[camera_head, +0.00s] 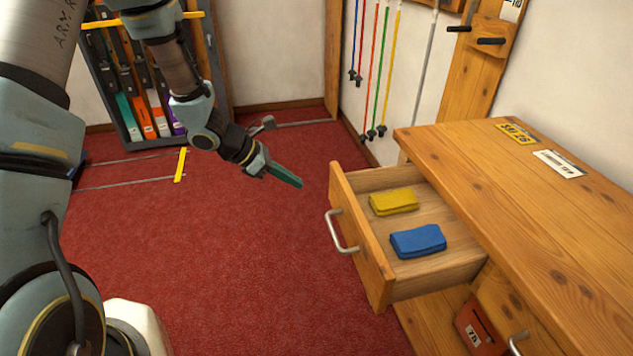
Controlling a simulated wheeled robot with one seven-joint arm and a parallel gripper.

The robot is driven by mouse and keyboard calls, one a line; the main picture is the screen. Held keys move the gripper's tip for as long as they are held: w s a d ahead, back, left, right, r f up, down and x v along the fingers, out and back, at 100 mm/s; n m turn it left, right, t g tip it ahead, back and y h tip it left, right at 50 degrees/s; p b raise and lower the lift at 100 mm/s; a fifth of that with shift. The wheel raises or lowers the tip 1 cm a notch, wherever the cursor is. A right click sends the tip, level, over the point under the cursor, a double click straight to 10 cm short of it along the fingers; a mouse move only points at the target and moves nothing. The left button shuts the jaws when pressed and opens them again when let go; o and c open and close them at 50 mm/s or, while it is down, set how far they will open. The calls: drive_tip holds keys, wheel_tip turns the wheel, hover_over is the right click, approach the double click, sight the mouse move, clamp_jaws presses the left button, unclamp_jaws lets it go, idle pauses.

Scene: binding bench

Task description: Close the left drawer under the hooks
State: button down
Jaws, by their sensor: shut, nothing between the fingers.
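The left drawer (363,239) of the wooden bench is pulled well out, toward the left of the picture. Its front carries a metal bar handle (338,232). A folded yellow cloth (394,201) and a folded blue cloth (418,241) lie inside it. My gripper (290,178) is shut and empty, in the air to the left of the drawer front and apart from it. Its fingers point toward the right, at the drawer's side of the picture.
The wooden bench top (510,180) bears a yellow tag (516,133) and a white label (559,164). A second handle (517,343) is at the bottom right. Coloured cords (372,70) hang on the wall. A rack (110,75) stands back left. Red carpet (230,260) lies open before the drawer.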

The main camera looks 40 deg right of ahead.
sight(401, 169)
drive_tip(key=shift+s+d+f+p, duration=0.3)
drive_tip(key=shift+s+d+f, duration=0.1)
drive_tip(key=shift+d, duration=0.65)
drive_tip(key=shift+s+d+f+p, duration=0.35)
drive_tip(key=shift+s+d+f, duration=0.1)
drive_tip(key=shift+d, duration=0.55)
drive_tip(key=shift+s+d+f+p, duration=0.3)
drive_tip(key=shift+s+d+f, duration=0.1)
drive_tip(key=shift+d, duration=0.65)
drive_tip(key=shift+d, duration=0.15)
drive_tip(key=shift+s+d, duration=0.15)
drive_tip(key=shift+d, duration=0.05)
drive_tip(key=s+d, duration=0.2)
drive_tip(key=d, duration=0.4)
drive_tip(key=s+d, duration=0.3)
drive_tip(key=d, duration=0.3)
drive_tip(key=s+d+b, duration=0.1)
drive_tip(key=s+d, duration=0.1)
drive_tip(key=d, duration=0.5)
drive_tip(key=shift+s, duration=0.25)
drive_tip(key=shift+s+d+r, duration=0.1)
drive_tip(key=shift+d, duration=0.2)
drive_tip(key=shift+d+r, duration=0.1)
